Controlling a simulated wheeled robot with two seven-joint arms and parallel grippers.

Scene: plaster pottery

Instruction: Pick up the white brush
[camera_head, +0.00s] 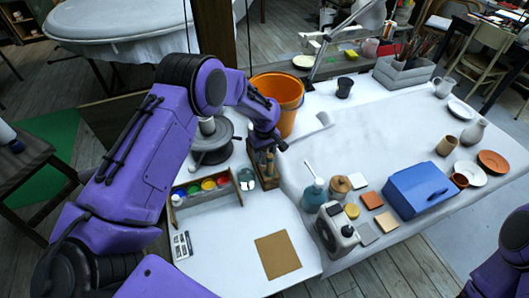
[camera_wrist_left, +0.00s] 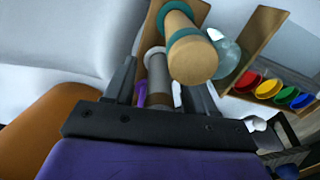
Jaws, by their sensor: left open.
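My left gripper (camera_head: 265,148) reaches down over a small wooden holder (camera_head: 270,182) with upright tools, left of the table's middle. In the left wrist view the gripper (camera_wrist_left: 161,78) is open, one finger on each side of a pale grey-white upright handle (camera_wrist_left: 157,72), which looks like the white brush. I cannot tell whether the fingers touch it. A thicker wooden handle with teal bands (camera_wrist_left: 190,50) stands beside it, close to the right finger. A purple piece (camera_wrist_left: 141,93) shows near the left finger. The brush's lower part is hidden. My right gripper is not in view.
An orange bucket (camera_head: 280,98) stands just behind the gripper. A paint rack (camera_head: 205,198) is at its left, and a grey turntable (camera_head: 212,140) behind that. A teal bottle (camera_head: 314,195) and a blue box (camera_head: 418,188) are to the right. The table's back middle is mostly clear.

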